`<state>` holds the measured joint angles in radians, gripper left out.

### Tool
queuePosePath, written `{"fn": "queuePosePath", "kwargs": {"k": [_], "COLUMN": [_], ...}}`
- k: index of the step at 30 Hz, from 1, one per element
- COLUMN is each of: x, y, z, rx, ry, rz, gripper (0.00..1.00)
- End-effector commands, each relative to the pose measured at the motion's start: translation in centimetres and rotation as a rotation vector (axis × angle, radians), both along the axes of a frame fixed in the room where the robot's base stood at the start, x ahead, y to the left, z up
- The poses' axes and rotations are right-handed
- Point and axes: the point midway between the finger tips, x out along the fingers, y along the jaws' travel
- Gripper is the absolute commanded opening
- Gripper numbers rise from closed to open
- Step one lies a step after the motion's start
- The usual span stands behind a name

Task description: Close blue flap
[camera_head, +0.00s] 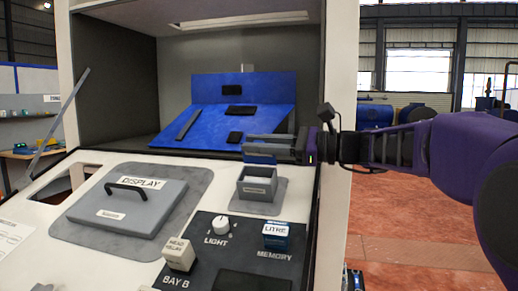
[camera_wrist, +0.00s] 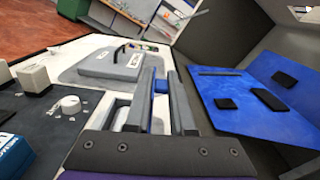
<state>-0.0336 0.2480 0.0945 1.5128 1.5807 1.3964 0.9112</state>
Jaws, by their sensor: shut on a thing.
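A large blue panel (camera_head: 225,122) lies sloped inside the open grey cabinet, with a blue upright part behind it. It carries a grey bar and dark pads. It also shows in the wrist view (camera_wrist: 262,97), to the right of my fingers. My gripper (camera_head: 250,147) reaches in from the right, in front of the panel's lower right corner and above a small open grey box (camera_head: 258,187). Its fingers are shut on a small blue piece (camera_head: 260,159), also seen between the fingers in the wrist view (camera_wrist: 160,86). I cannot tell whether this piece joins the box.
A grey lid with a black handle (camera_head: 135,206) marked DISPLAY lies left on the white console. In front are a white knob (camera_head: 221,225), a cream block (camera_head: 178,254) and a blue block (camera_head: 277,237). The cabinet's right wall stands close beside my gripper.

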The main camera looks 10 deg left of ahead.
Motion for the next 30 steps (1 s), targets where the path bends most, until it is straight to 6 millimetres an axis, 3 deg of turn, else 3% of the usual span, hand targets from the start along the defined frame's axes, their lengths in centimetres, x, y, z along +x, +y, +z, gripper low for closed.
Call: {"fn": "queuePosePath", "kwargs": {"k": [30], "x": [-3.3], "y": [0.1], "z": [-3.0], "rx": [-0.044], "ry": [-0.915], "rz": [-0.003], "gripper": [0.00]}}
